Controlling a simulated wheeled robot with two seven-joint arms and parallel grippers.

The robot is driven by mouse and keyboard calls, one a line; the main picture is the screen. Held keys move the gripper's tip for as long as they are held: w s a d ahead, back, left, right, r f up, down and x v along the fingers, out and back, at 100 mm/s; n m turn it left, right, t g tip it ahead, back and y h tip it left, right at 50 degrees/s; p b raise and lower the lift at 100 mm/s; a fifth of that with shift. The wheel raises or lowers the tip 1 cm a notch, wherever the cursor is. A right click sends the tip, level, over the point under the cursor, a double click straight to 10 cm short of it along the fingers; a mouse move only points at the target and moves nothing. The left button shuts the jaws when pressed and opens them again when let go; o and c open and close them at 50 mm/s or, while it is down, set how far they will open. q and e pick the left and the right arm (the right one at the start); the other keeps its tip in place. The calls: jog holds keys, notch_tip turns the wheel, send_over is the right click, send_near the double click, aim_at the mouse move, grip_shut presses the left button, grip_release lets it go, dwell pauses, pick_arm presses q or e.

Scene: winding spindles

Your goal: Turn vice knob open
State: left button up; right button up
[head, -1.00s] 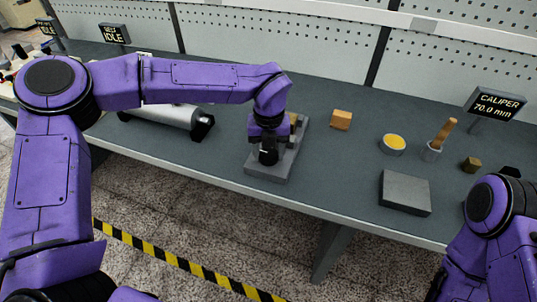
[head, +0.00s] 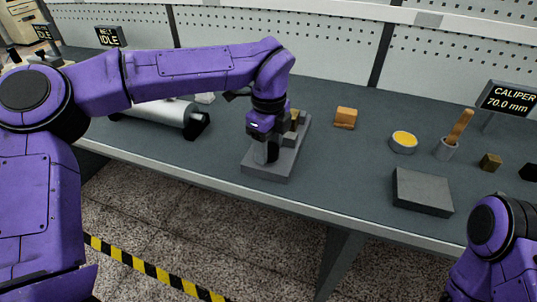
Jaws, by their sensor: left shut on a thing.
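The grey vice (head: 268,166) stands near the front edge of the bench, left of the picture's middle. A small yellow-brown piece (head: 294,122) shows between its blocks, partly behind my gripper. My left gripper (head: 265,150) points down at the front end of the vice and is shut on the dark knob there. The knob is mostly hidden by the gripper, so its turn angle cannot be read. My right arm shows at the lower right, but its gripper is out of the picture.
A silver cylinder (head: 158,112) in a dark cradle lies left of the vice. Right of it are an orange block (head: 345,117), a yellow-filled dish (head: 404,141), a cup with a wooden-handled tool (head: 446,149), a grey slab (head: 422,192) and a caliper display (head: 508,99).

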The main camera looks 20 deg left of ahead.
aim_at(269, 148)
pick_arm(q)
jog(key=n+b, duration=0.6)
jog(key=b, duration=0.1)
jog(key=shift+w+f, duration=0.1)
jog(key=shift+f, duration=0.05)
jog(key=shift+r+n+b, duration=0.2)
jog(key=shift+n+b, duration=0.9)
jog(key=shift+b, duration=0.05)
jog(key=o, duration=1.1)
jog(key=shift+c, duration=0.2)
notch_tip(269, 148, up, 11)
jog(key=p, duration=0.2)
jog(key=shift+f, duration=0.2)
